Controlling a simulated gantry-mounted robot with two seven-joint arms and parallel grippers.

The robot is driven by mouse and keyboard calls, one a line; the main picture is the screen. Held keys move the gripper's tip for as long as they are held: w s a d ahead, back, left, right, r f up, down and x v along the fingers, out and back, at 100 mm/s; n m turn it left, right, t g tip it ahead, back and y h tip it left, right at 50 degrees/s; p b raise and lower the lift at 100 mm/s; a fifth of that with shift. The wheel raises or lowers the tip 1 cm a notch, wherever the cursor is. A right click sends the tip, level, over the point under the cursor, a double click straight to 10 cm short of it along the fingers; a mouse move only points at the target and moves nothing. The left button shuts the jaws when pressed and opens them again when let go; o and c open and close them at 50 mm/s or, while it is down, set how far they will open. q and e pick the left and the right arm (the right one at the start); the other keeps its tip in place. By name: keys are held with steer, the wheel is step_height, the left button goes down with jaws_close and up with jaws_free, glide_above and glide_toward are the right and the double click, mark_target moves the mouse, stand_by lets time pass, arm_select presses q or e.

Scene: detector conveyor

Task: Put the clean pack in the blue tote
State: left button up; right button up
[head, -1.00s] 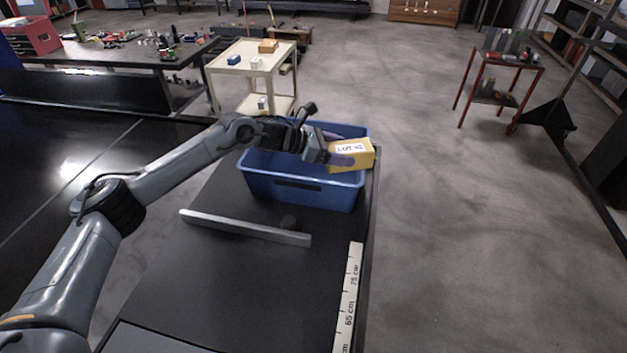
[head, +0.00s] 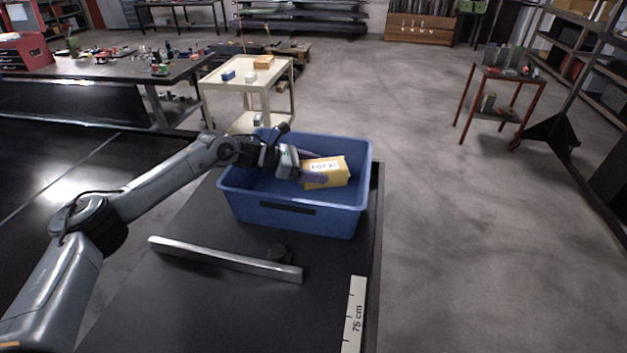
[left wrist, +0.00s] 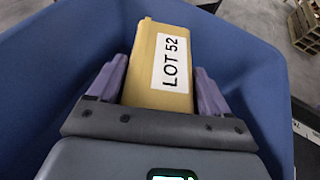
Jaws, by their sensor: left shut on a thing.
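The yellow pack (head: 335,179) has a white label, which reads LOT 52 in the left wrist view (left wrist: 158,42). My left gripper (head: 313,172) is shut on the pack, with a purple finger on each side of it (left wrist: 160,85). The blue tote (head: 290,218) stands at the far end of the black surface. In the head view the pack is over the tote's opening, within its rim. In the left wrist view the tote's blue walls (left wrist: 45,60) surround the pack. I cannot tell whether the pack touches the tote's floor. My right gripper is not in view.
A metal bar (head: 225,258) lies across the black surface in front of the tote, with a small dark round piece (head: 279,252) beside it. A ruler strip (head: 355,318) runs along the right edge. A cream cart (head: 248,88) stands behind the tote.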

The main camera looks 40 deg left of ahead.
arm_select(q)
steer(key=shift+f, duration=1.95)
steer(key=shift+f, duration=0.15)
steer(key=shift+f+b, duration=0.3)
steer(key=shift+f, duration=0.2)
steer(key=o, duration=1.3)
steer(key=shift+o, duration=0.2)
